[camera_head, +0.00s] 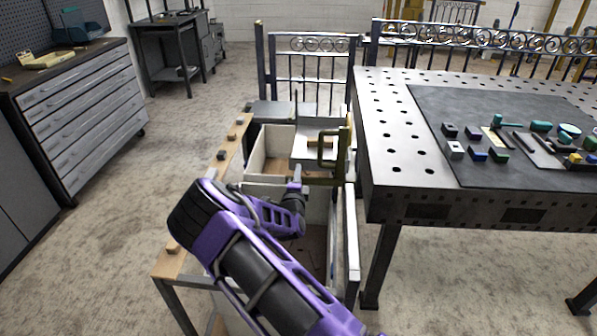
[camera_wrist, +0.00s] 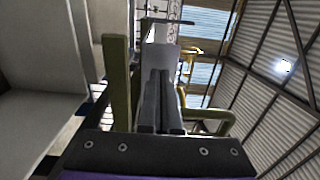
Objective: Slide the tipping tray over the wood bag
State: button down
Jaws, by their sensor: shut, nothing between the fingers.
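A pale tray (camera_head: 313,146), which looks like the tipping tray, lies over the far part of a pale open bin (camera_head: 258,155), beside an olive upright with a looped handle (camera_head: 328,150). My gripper (camera_head: 297,172) is on the near side of the tray, over the bin's right half, and looks empty. In the wrist view my gripper (camera_wrist: 163,85) shows two dark fingers together, with an olive post (camera_wrist: 119,85) on their left and an olive loop (camera_wrist: 215,122) on their right. I cannot make out the wood bag for certain; my arm hides part of the bin.
A perforated metal table (camera_head: 395,115) with a dark mat and small tools stands close on the right. A narrow wooden ledge (camera_head: 229,141) with dark knobs runs along the bin's left. Ornate railings (camera_head: 310,45) stand behind. Open floor lies left, before a drawer cabinet (camera_head: 85,105).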

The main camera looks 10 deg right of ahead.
jog(key=shift+w+d, duration=0.2)
jog(key=shift+w, duration=0.8)
